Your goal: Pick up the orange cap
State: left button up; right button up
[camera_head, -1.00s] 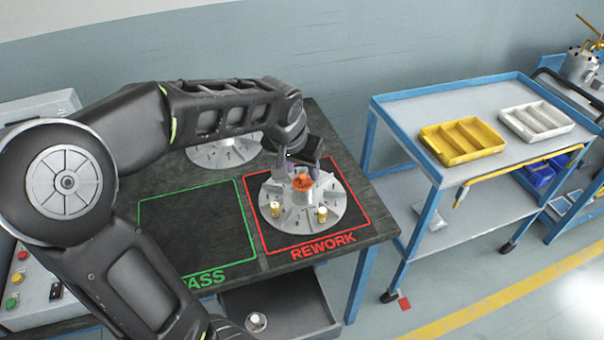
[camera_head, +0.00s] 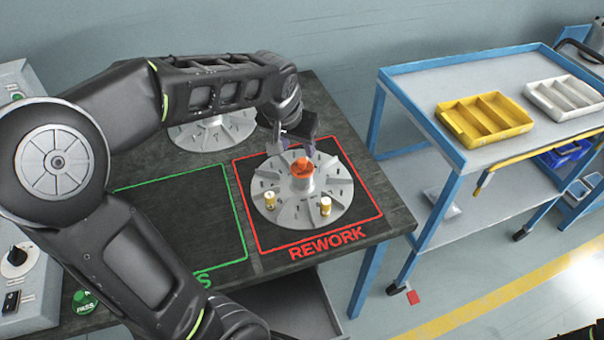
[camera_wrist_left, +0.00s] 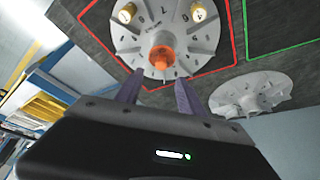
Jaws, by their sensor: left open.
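The orange cap (camera_head: 301,167) sits on the centre hub of a grey finned disc (camera_head: 336,190). The disc lies inside the red REWORK square. My left gripper (camera_head: 296,148) is just behind the cap in the head view, with its purple fingers apart. In the left wrist view the cap (camera_wrist_left: 162,57) shows beyond and between the open fingertips (camera_wrist_left: 157,82), not held. The wrist housing hides the lower part of that view.
Two yellow-and-white fittings (camera_head: 270,201) (camera_head: 325,205) stand on the disc's front. A second finned disc (camera_head: 212,133) lies behind, partly under my arm. The green-outlined area (camera_head: 190,215) looks bare. A blue cart (camera_head: 440,85) with yellow (camera_head: 484,120) and white trays (camera_head: 565,97) stands right.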

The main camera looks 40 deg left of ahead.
aim_at(302, 161)
pick_arm(q)
jog(key=shift+f, duration=0.3)
jog(key=shift+x, duration=1.25)
jog(key=p+x, duration=0.1)
jog(key=x, duration=0.4)
jog(key=shift+w+a+f, duration=0.1)
jog(key=shift+c, duration=0.4)
grip_shut()
